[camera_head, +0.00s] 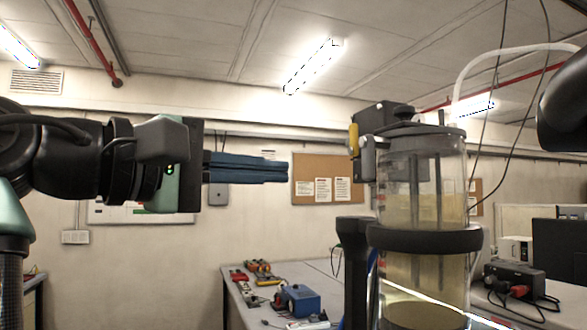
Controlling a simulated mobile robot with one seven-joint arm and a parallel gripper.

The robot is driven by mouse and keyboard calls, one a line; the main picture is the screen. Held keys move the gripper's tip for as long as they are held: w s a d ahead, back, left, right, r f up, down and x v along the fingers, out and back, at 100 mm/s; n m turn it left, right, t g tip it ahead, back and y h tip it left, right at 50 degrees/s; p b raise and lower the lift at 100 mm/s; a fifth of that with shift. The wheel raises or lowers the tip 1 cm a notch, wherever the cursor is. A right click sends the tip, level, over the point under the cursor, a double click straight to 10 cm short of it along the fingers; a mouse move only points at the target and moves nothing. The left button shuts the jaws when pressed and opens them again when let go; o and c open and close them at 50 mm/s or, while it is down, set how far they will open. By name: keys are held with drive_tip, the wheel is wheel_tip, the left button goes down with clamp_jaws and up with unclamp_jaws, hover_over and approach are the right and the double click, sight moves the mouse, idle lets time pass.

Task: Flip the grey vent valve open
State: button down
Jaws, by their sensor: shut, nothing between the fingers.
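A clear sealed cylinder (421,185) stands upright at the right, partly filled with yellowish liquid and held by a black ring clamp (425,238). A small grey fitting (368,160) sits on the left of its top, with an upright yellow piece (353,140) beside it. The grey fitting looks like the vent valve, but I cannot tell its lever position. My gripper (286,172) comes in level from the left, its blue fingers shut and empty. The fingertips point at the cylinder's top and appear left of and slightly below the grey fitting, with a gap in the picture.
A black box (383,116) sits at the cylinder's top. A white hose (478,62) and thin dark cables hang at the right. A bench (321,268) below holds tools and a blue device (298,300). Air between gripper and cylinder looks clear.

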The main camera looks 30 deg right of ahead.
sight(368, 158)
drive_tip(key=shift+s+a+r+g, duration=0.1)
drive_tip(key=shift+r+g, duration=0.25)
drive_tip(key=shift+g, duration=0.05)
drive_tip(key=shift+s, duration=0.1)
drive_tip(key=w+d+p, duration=0.1)
drive_tip(key=d+p, duration=0.3)
drive_tip(key=d, duration=0.6)
drive_tip(key=shift+s+a, duration=0.25)
drive_tip(key=shift+s, duration=0.7)
drive_tip(key=shift+s+a, duration=0.2)
drive_tip(key=shift+s, duration=0.7)
drive_tip(key=shift+p, duration=0.45)
